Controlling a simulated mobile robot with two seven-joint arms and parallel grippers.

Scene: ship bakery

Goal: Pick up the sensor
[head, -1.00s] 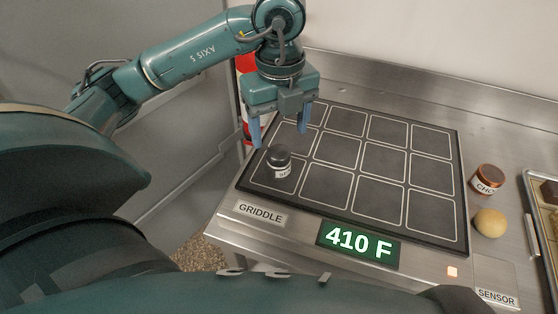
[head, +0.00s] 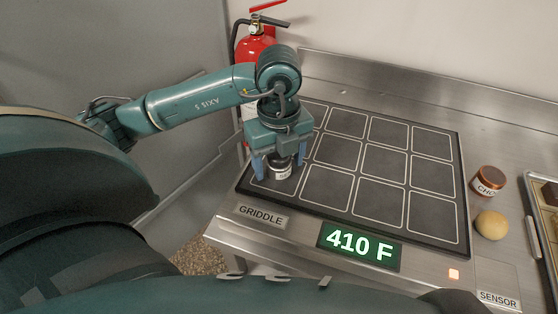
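A small round jar-like thing (head: 279,170) with a dark top and a pale label stands upright on the front-left cell of the griddle (head: 365,157). Its lettering is too small to read in full, so I cannot confirm from it that this is the sensor. My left gripper (head: 279,172) points down over it, one blue finger on each side. The fingers are apart, with narrow gaps beside the thing, and cover part of its top. A plate reading SENSOR (head: 497,299) lies at the counter's front right, with bare metal behind it. My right gripper is not in view.
A brown-lidded jar (head: 488,181) and a round bun (head: 491,225) stand right of the griddle, near a tray (head: 536,235) at the right edge. The griddle display (head: 358,245) reads 410 F. A red fire extinguisher (head: 256,47) stands behind my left arm. The other griddle cells are empty.

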